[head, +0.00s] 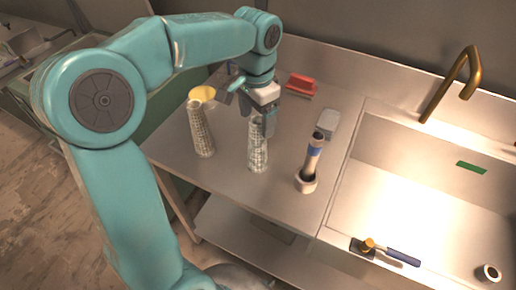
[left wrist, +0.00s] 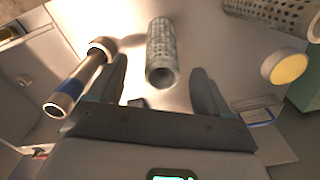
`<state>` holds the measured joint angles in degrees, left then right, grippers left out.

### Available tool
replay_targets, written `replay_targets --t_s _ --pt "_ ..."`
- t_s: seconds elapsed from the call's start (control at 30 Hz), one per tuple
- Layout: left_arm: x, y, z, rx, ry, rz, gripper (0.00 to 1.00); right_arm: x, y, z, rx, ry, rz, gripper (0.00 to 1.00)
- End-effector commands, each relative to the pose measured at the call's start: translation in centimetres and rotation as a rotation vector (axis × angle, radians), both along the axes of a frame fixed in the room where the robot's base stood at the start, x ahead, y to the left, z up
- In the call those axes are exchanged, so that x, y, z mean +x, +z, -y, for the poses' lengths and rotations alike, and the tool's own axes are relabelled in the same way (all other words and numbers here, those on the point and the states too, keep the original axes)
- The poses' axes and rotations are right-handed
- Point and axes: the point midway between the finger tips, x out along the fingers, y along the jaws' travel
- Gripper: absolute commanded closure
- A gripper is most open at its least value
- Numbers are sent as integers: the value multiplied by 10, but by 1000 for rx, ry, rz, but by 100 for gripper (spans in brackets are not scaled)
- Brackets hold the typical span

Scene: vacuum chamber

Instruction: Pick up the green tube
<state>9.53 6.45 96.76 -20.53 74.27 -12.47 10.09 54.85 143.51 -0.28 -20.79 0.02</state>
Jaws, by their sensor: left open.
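The green tube (head: 258,150) is a grey-green perforated cylinder standing upright on the steel counter. In the left wrist view the tube (left wrist: 162,48) shows its open end between the two fingers, with gaps on both sides. My left gripper (head: 252,110) is open and empty at the tube's upper end, and partly hides its top. The gripper's fingers also show in the left wrist view (left wrist: 159,68). I cannot tell whether a finger touches the tube. My right gripper is not in view.
A second perforated tube (head: 202,130) stands to the left, near a yellow-topped round thing (head: 203,93). A blue-banded cylinder (head: 314,155) stands in a pale holder to the right. A red brush-like thing (head: 301,84) lies behind. The sink (head: 430,190) is at the right.

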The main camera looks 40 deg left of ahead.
Motion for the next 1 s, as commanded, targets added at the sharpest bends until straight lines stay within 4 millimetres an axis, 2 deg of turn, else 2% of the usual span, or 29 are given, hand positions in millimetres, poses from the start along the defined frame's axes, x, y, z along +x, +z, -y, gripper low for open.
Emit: replay_targets --t_s 0.1,0.2,0.47,0.5,0.57,0.7,0.73,1.0 --pt "3 -21 -1 0 0 -6 21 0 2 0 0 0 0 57" --pt "4 -33 -1 1 0 -4 21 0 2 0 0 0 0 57" --pt "5 -37 -1 0 -1 -1 21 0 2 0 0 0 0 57" --pt "5 -37 -1 0 -1 -1 28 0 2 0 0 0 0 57" --pt "5 -37 -1 0 -1 -1 48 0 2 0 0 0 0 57" --pt "5 -37 -1 0 -1 -1 93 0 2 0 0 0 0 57" --pt "5 -37 -1 0 -1 -1 98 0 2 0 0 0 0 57" --pt "5 -36 -1 0 -1 -1 98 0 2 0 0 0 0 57"
